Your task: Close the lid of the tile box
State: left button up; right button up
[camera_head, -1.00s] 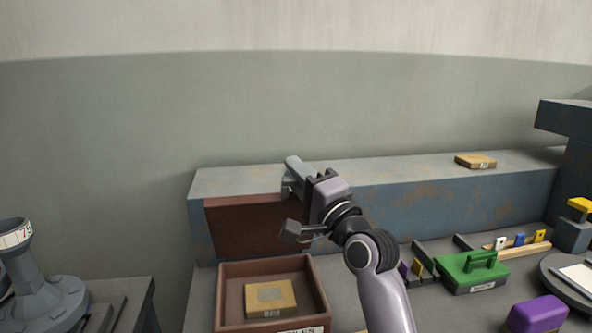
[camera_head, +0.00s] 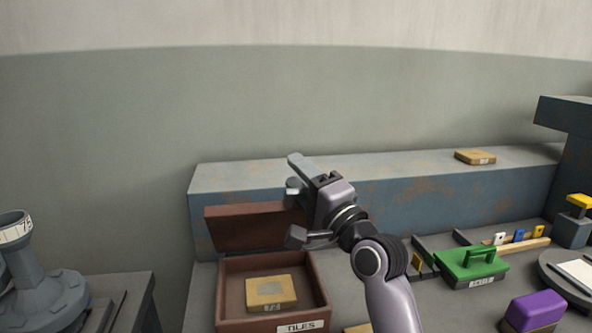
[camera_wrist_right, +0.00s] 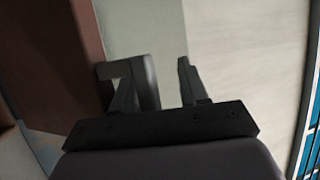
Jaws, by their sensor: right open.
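The tile box (camera_head: 223,293) is a brown open-topped box labelled TILES at the front of the bench. A tan tile (camera_head: 271,291) with a grey patch lies inside it. I cannot tell whether a finger touches the lid. In the right wrist view the open fingers (camera_wrist_right: 160,84) show with a brown surface to their left. My left gripper is not in view.
A grey-blue ledge (camera_head: 430,185) runs behind the box, with a tan block (camera_head: 475,157) on it. To the right are a green handled block (camera_head: 471,266) and a purple-topped block (camera_head: 535,311). A grey pedestal (camera_head: 45,300) stands at the far left.

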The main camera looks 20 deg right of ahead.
jog(key=v, duration=0.3)
jog(key=shift+s+d, duration=0.35)
jog(key=shift+s, duration=0.55)
jog(key=shift+t, duration=0.3)
jog(key=s+f+b, duration=0.3)
jog(key=s+f, duration=0.2)
jog(key=s, duration=0.1)
jog(key=shift+s+d+f+b, duration=0.3)
jog(key=shift+d+f+b, duration=0.05)
jog(key=shift+d+b, duration=0.1)
